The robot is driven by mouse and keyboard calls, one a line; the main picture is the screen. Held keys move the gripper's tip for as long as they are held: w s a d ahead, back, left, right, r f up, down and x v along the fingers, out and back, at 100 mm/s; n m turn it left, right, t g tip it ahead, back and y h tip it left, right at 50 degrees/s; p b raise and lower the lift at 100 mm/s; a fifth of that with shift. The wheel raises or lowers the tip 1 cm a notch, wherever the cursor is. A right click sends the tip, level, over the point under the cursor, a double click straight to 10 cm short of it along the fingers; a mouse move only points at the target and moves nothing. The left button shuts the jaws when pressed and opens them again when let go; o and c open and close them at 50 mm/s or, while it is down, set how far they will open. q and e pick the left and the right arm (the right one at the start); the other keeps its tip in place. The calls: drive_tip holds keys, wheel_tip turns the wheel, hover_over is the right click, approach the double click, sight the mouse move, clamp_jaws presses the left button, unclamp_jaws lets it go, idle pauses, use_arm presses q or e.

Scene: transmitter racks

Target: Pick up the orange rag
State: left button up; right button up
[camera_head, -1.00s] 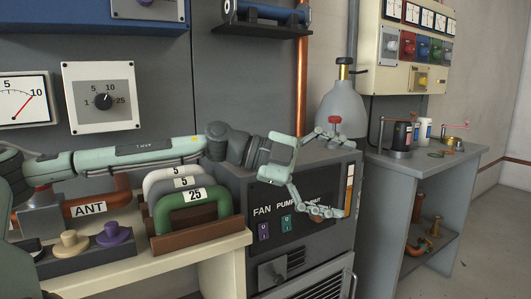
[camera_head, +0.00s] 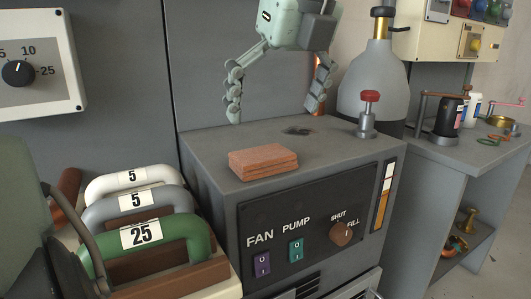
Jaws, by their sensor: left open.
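The orange rag (camera_head: 263,161) lies folded in a flat rectangular stack on top of the grey fan and pump cabinet (camera_head: 225,138), near its front left part. My left gripper (camera_head: 276,102) is above the cabinet top, behind and above the rag, with its fingers pointing down and spread wide apart. It is open, empty and apart from the rag. My right gripper is not in view.
A red-capped valve (camera_head: 368,115) stands on the cabinet's right, with a grey gas bottle (camera_head: 374,78) behind it. Numbered handles (camera_head: 150,232) are at the lower left. A side bench (camera_head: 440,152) holds jars and small parts.

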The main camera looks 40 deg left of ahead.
sight(264, 153)
use_arm(q)
drive_tip(key=x, duration=0.6)
drive_tip(key=shift+s+f+p, duration=0.35)
drive_tip(key=shift+f, duration=0.3)
drive_tip(key=shift+a, duration=0.1)
drive_tip(key=shift+w, duration=0.1)
drive_tip(key=c, duration=0.9)
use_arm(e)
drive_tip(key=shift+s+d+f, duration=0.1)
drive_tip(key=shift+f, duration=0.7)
